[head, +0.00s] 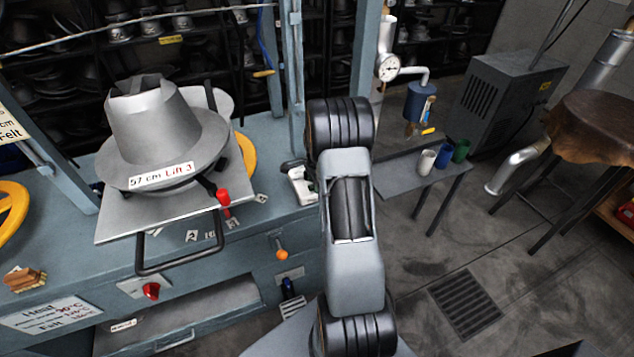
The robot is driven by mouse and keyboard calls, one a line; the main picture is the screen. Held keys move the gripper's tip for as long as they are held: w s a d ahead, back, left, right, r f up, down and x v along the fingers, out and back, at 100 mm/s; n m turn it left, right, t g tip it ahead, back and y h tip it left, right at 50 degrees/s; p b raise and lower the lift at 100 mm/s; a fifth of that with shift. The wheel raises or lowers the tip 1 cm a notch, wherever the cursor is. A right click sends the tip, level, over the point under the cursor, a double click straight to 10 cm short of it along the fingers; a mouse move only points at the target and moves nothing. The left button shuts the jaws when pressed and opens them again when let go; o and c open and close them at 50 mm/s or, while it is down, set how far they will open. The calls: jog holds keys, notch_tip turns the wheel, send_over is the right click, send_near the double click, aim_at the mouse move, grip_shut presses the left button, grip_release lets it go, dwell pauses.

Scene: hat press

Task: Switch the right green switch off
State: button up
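My arm rises through the middle of the head view, and its links cover part of the press's right side. My gripper cannot be made out. A small white fitting (301,187) with a dark top sits at the right end of the blue-grey press bench (262,196), just left of my arm. A hint of green shows at its edge, but it is too small to tell whether it is a green switch or how it is set. No other green switch can be made out.
A grey metal hat form (155,128) stands on a plate over the bench. A red knob (151,291) and an orange-tipped lever (282,254) are on the front. A side table (400,180) holds cups. Open floor lies right of my arm.

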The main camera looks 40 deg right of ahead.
aim_at(312, 187)
jog(key=shift+f, duration=0.2)
jog(key=shift+c, duration=0.4)
grip_shut()
jog(key=shift+a+f+h+b, duration=0.1)
jog(key=shift+h+b, duration=0.2)
jog(key=shift+b, duration=0.25)
jog(key=shift+h, duration=0.3)
jog(key=shift+o, duration=0.4)
grip_release()
jog(key=shift+r, duration=0.2)
notch_tip(312, 187, up, 14)
jog(key=a+b, duration=0.1)
jog(key=shift+w+a+f+b, duration=0.15)
jog(key=shift+w+a+b, duration=0.1)
jog(key=shift+b, duration=0.1)
